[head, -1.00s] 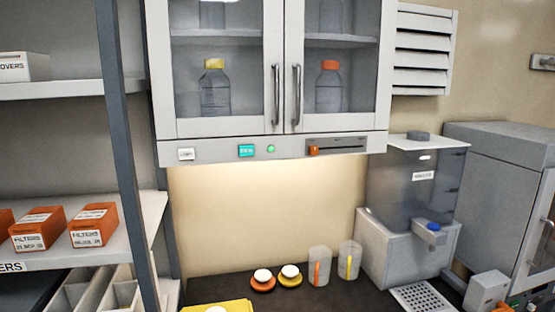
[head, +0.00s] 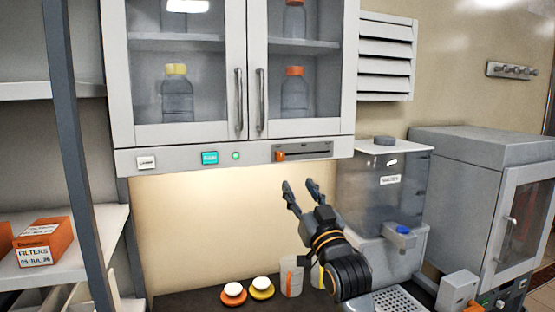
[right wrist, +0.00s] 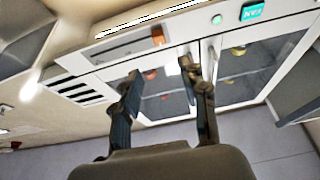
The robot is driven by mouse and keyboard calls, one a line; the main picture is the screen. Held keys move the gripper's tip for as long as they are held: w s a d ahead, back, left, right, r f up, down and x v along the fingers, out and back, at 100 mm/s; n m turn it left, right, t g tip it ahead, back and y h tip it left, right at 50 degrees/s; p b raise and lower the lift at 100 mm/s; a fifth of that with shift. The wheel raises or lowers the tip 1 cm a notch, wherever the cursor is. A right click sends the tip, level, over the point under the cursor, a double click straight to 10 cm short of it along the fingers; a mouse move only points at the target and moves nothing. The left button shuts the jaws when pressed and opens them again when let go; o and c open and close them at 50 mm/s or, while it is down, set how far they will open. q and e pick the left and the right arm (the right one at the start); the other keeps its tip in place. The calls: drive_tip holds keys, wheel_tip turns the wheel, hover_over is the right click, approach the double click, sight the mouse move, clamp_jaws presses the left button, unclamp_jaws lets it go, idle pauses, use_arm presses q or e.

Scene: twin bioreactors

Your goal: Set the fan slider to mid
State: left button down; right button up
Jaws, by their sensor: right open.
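The fan slider is an orange knob (head: 281,156) at the left end of a dark slot in a panel (head: 315,151) under the cabinet's right door. It also shows in the right wrist view as an orange knob (right wrist: 158,36), at one end of its slot. My right gripper (head: 301,184) is open and empty, below the slider panel and a little to the right of the knob, apart from it. In the right wrist view its two fingers (right wrist: 160,72) point toward the cabinet front. My left gripper is not in view.
The cabinet strip also holds a white switch (head: 146,162), a teal button (head: 209,158) and a green light (head: 236,155). Door handles (head: 239,100) stick out above. A water dispenser (head: 385,180) stands to the right. Orange and yellow lidded items (head: 233,293) sit on the counter below.

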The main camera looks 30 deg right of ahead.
sight(281, 156)
drive_tip(key=p+x, duration=0.4)
drive_tip(key=x, duration=0.7)
drive_tip(key=shift+d, duration=0.1)
drive_tip(key=shift+w+d+r, duration=0.15)
drive_tip(key=shift+w, duration=0.4)
clamp_jaws()
